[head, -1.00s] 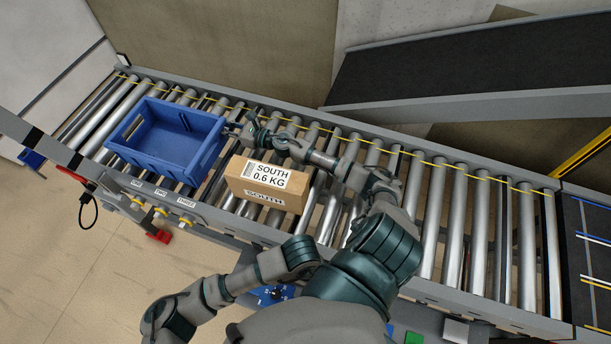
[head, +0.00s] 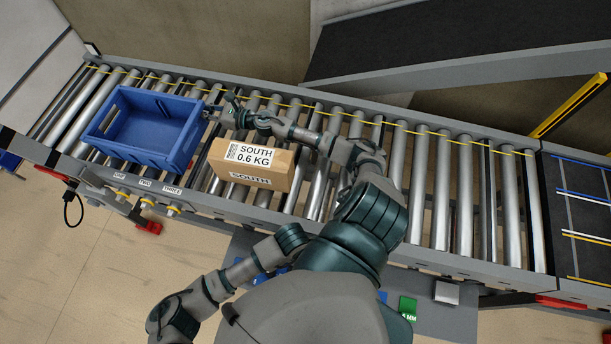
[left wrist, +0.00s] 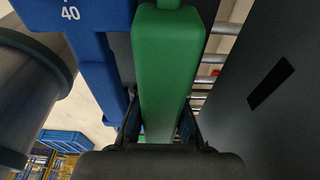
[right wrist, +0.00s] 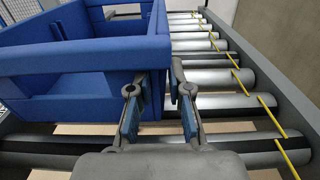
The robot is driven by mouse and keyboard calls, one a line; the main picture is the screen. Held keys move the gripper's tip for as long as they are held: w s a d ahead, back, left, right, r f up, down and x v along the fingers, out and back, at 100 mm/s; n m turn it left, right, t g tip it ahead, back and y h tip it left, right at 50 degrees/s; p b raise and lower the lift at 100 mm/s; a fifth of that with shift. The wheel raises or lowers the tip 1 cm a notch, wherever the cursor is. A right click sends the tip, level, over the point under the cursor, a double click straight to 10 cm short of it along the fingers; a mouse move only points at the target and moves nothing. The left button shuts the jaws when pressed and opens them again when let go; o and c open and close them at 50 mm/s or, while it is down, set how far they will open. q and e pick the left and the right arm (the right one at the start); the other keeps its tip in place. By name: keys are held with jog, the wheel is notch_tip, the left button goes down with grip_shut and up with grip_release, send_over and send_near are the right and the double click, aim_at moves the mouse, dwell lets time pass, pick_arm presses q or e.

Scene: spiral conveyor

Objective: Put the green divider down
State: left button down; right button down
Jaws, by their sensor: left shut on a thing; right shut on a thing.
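The green divider (left wrist: 170,70) fills the middle of the left wrist view. My left gripper (left wrist: 160,132) is shut on its near end, with a finger at each side. A blue piece marked 40 (left wrist: 85,45) is close to its left; I cannot tell whether they touch. My left gripper is out of sight in the head view. My right gripper (head: 212,112) is at the right end of the blue crate (head: 118,142).
A cardboard box marked SOUTH 0.6 KG (head: 252,180) lies on the roller conveyor (head: 440,190), right of the crate. A green piece marked MM (head: 407,308) shows at the lower right, partly hidden by my body. A dark sloping belt (head: 460,45) runs behind. Rollers further right are bare.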

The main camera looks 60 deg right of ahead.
pick_arm(q)
jog(key=shift+f, duration=1)
jog(key=c, duration=1.3)
grip_release()
jog(key=shift+f, duration=0.1)
jog(key=r, duration=0.3)
jog(key=w+r, duration=0.1)
jog(key=r, duration=0.7)
jog(key=shift+w+a, duration=0.25)
jog(key=shift+w, duration=0.05)
jog(key=shift+o, duration=0.5)
jog(key=shift+r, duration=0.35)
jog(key=shift+w+a+f, duration=0.1)
jog(key=shift+w+f, duration=0.1)
jog(key=shift+f, duration=0.15)
jog(key=f, duration=0.4)
jog(key=s+f, duration=0.1)
jog(key=f, duration=0.6)
jog(key=shift+s+d+f, duration=0.3)
jog(key=shift+f, duration=0.05)
